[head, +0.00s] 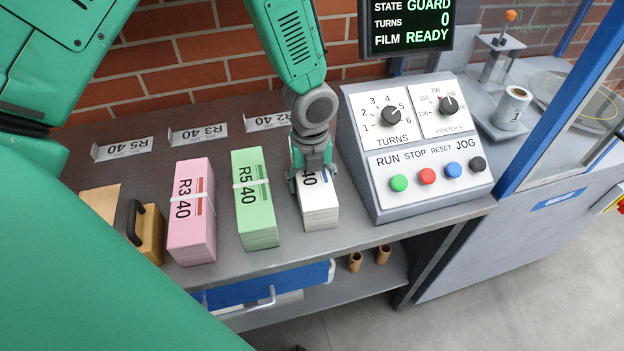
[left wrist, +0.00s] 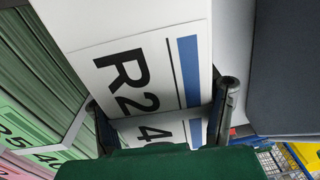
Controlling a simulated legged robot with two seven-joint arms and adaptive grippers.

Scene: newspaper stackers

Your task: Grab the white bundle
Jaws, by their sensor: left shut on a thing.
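The white bundle (head: 320,214) stands on the grey bench, right of the green bundle. My left gripper (head: 312,180) comes down over its far end and is shut on it, hiding part of its label. In the left wrist view the white bundle (left wrist: 140,35) shows "R2", a "4" and a blue stripe, with one finger of my left gripper (left wrist: 165,112) on each side. The bundle appears to rest on the bench; I cannot see a gap under it. My right gripper is not in view.
A green bundle (head: 255,198) and a pink bundle (head: 191,210) stand to the left, with a black-handled tan block (head: 150,232) beyond. The control console (head: 415,150) stands close on the right. Label holders (head: 198,134) line the back. The bench front edge is near.

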